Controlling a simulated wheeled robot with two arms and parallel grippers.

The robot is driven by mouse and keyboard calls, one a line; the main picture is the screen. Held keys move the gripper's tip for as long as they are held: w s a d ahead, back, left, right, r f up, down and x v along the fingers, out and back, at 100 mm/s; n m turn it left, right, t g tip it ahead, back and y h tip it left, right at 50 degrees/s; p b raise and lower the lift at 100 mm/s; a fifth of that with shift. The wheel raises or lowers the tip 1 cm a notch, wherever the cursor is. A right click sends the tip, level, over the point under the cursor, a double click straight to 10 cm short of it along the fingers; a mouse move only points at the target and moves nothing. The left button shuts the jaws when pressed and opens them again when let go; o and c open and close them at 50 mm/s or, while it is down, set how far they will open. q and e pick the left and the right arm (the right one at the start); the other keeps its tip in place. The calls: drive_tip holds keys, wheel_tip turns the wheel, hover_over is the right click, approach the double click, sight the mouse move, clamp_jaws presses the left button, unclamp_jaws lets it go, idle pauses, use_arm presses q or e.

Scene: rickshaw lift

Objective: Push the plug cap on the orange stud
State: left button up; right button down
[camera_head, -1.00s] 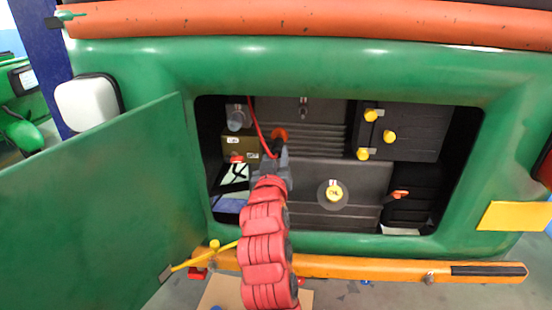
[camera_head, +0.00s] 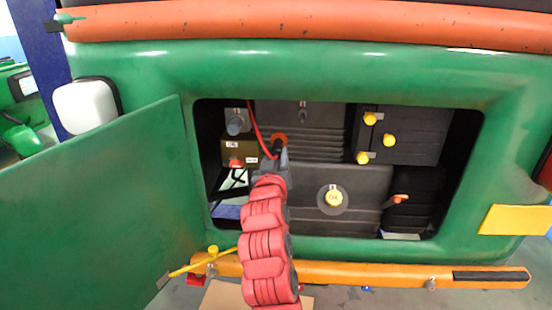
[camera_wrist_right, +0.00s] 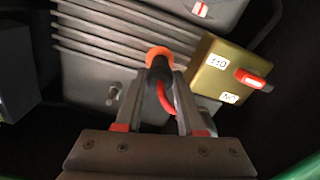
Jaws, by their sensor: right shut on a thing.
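The black plug cap (camera_wrist_right: 160,72) has a red cable attached and sits between the fingers of my right gripper (camera_head: 275,158), which is shut on it. The gripper also shows in the right wrist view (camera_wrist_right: 158,85). The orange stud (camera_head: 279,138) shows as an orange ring on the dark ribbed engine block, and also in the right wrist view (camera_wrist_right: 157,52). The cap's far end is at the orange ring and covers its middle. I cannot tell how far the cap is seated. My left gripper is not in view.
The engine bay opening has a green body frame (camera_head: 330,80) and an open green door (camera_head: 90,200) at left. A brass-coloured box (camera_wrist_right: 224,68) is close beside the gripper. A yellow oil cap (camera_head: 334,198) and an orange bumper bar (camera_head: 370,272) lie lower.

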drive_tip(key=shift+w+b, duration=0.2)
drive_tip(key=shift+b, duration=0.3)
idle(1.1)
drive_tip(key=shift+w, duration=0.35)
idle(0.8)
drive_tip(key=shift+c, duration=2.2)
unclamp_jaws()
drive_tip(key=shift+c, duration=0.6)
drive_tip(key=s, duration=0.8)
